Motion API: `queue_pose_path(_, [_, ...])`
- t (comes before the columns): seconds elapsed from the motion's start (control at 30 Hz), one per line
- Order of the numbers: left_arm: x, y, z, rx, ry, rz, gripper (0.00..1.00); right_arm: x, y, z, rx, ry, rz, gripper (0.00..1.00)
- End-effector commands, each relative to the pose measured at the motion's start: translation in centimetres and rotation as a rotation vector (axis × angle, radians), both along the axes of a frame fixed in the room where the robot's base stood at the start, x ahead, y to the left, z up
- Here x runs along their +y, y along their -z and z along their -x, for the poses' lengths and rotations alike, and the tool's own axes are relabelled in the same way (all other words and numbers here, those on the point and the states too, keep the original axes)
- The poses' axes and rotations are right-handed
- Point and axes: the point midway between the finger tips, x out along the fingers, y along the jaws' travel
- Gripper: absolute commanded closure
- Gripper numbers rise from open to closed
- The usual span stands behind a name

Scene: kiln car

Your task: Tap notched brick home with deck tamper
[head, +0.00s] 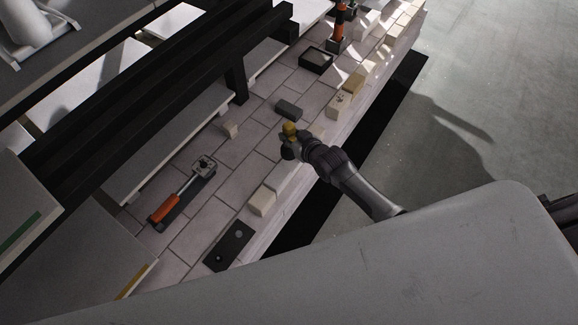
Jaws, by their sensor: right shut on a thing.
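My right gripper (289,148) is over the tiled deck (220,210), near its right edge. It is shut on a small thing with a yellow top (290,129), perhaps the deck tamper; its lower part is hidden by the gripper. Pale bricks line the deck's right edge. One cream brick (340,104) has marks on its top and lies up and right of the gripper. Another pale brick (262,202) lies below the gripper, end to end with a longer one (285,178). I cannot tell which brick is notched. My left gripper is out of view.
An orange-handled tool (178,196) lies at the left of the deck. A dark block (288,108), a small cream block (230,130), a dark tray (316,60) and a dark plate (229,246) also lie there. Black beams (150,80) run along the left. Open floor (480,80) is right.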

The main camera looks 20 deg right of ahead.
Motion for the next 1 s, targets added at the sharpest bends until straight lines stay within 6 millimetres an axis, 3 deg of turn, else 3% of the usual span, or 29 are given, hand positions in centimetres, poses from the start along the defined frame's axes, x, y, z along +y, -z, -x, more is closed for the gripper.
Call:
queue_pose_path(0.47, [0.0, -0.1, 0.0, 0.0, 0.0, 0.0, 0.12, 0.0, 0.0, -0.1, -0.002, 0.0, -0.001, 1.0])
queue_pose_path(0.57, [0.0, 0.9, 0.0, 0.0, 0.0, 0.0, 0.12, 0.0, 1.2, -0.1, -0.001, 0.0, 0.0, 1.0])
queue_pose_path(0.8, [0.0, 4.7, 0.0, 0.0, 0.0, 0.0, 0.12, 0.0, 5.9, -0.1, 0.0, 0.0, 0.0, 1.0])
queue_pose_path(1.0, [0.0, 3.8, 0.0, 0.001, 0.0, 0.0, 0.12, 0.0, 5.2, 0.1, 0.005, 0.0, 0.001, 1.0])
